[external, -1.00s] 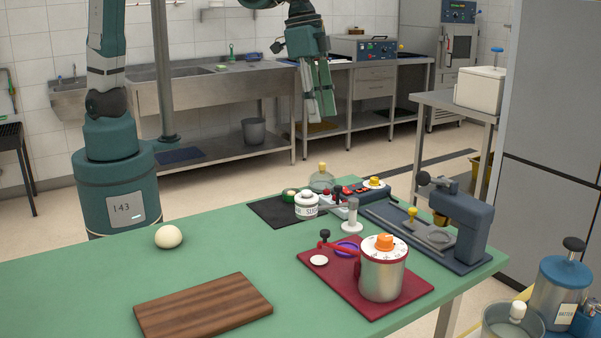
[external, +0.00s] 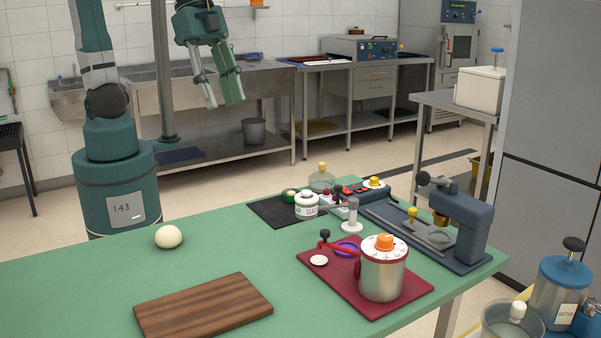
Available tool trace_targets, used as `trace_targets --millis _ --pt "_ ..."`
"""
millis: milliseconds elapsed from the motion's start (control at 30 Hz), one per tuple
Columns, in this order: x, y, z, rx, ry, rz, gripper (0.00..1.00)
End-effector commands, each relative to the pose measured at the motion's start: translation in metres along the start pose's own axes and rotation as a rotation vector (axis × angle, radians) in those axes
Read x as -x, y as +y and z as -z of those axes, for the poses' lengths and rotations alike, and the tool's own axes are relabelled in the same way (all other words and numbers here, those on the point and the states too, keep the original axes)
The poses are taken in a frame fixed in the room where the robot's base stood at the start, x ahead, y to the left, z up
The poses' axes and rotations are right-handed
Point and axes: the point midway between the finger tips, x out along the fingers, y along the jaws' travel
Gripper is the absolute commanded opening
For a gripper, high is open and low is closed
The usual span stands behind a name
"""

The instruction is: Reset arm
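My gripper (external: 224,103) hangs in the air beyond the back edge of the green table (external: 80,285), in front of the steel sink counter. Its two fingers point down with a gap between them, and nothing shows between them. It is well apart from everything on the table.
On the table are a dough ball (external: 169,236), a wooden board (external: 203,306), a steel pot with an orange knob (external: 383,272) on a red mat (external: 405,298), a sugar jar (external: 307,206) and a blue press (external: 462,223). The table's left part is mostly clear.

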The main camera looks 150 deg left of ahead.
Motion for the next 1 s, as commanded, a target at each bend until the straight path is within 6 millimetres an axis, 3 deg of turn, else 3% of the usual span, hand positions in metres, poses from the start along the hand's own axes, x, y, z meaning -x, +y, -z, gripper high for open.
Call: trace_targets --millis 400,1000 --pt "0.025 0.062 -0.064 -0.103 0.078 -0.047 0.35" --pt "0.039 0.124 -0.162 -0.240 0.191 -0.129 0.35"
